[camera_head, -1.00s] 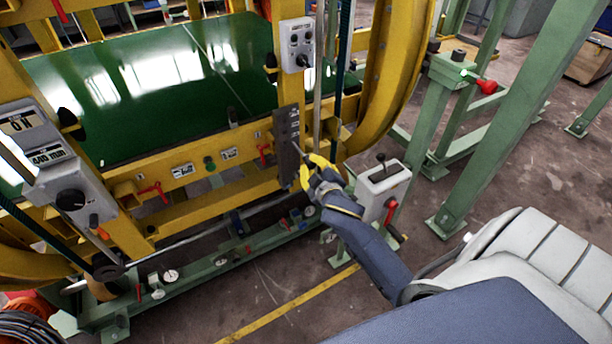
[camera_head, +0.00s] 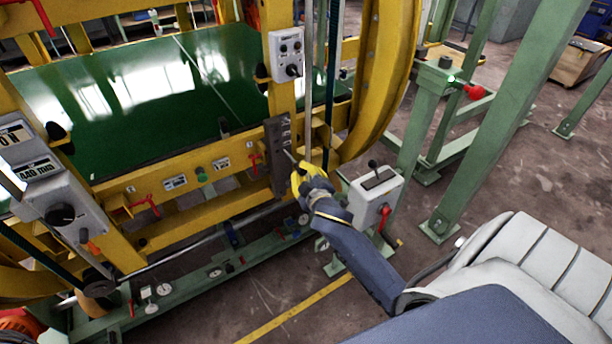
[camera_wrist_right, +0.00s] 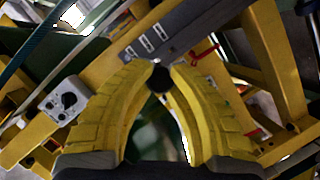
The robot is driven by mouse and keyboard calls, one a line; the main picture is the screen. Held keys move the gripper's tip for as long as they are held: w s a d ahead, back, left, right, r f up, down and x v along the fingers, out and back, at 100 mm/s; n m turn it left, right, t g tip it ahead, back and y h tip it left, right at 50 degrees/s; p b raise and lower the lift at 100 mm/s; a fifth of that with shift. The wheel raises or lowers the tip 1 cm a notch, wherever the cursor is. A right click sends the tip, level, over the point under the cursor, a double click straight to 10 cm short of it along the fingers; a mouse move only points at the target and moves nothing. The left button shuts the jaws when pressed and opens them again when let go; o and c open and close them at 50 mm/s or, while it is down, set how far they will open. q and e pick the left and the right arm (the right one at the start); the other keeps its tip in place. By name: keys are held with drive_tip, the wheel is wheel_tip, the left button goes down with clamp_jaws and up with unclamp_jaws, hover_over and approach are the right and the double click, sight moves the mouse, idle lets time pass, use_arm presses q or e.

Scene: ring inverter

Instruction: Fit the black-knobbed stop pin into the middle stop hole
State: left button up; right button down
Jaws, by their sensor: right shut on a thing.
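My right gripper (camera_head: 299,172) has yellow fingers and is in front of the dark upright stop plate (camera_head: 280,160) on the yellow frame. It is shut on the stop pin, whose black knob (camera_wrist_right: 158,78) shows dark between the fingertips in the right wrist view. A thin pale shaft (camera_head: 289,155) reaches from the fingertips toward the plate in the head view. I cannot tell whether its tip touches the plate or enters a hole. In the wrist view the plate (camera_wrist_right: 180,32) shows several pale slot-like marks beyond the fingertips. My left gripper is not in view.
A grey control box (camera_head: 286,55) is fixed above the plate. A lever box (camera_head: 375,195) with a red handle stands close right of my right forearm. Red clamp handles (camera_head: 146,206) sit on the yellow beam. A green post (camera_head: 495,110) stands further right.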

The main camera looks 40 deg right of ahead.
sight(284, 151)
drive_tip(key=shift+w+d, duration=0.1)
drive_tip(key=shift+w, duration=1.9)
drive_tip(key=shift+w+d, duration=0.2)
drive_tip(key=shift+w, duration=4.35)
drive_tip(key=c, duration=1.3)
unclamp_jaws()
drive_tip(key=shift+s, duration=0.1)
drive_tip(key=v, duration=1.1)
drive_tip(key=shift+s+a+r, duration=0.1)
drive_tip(key=shift+s+r, duration=0.05)
drive_tip(key=shift+s, duration=0.2)
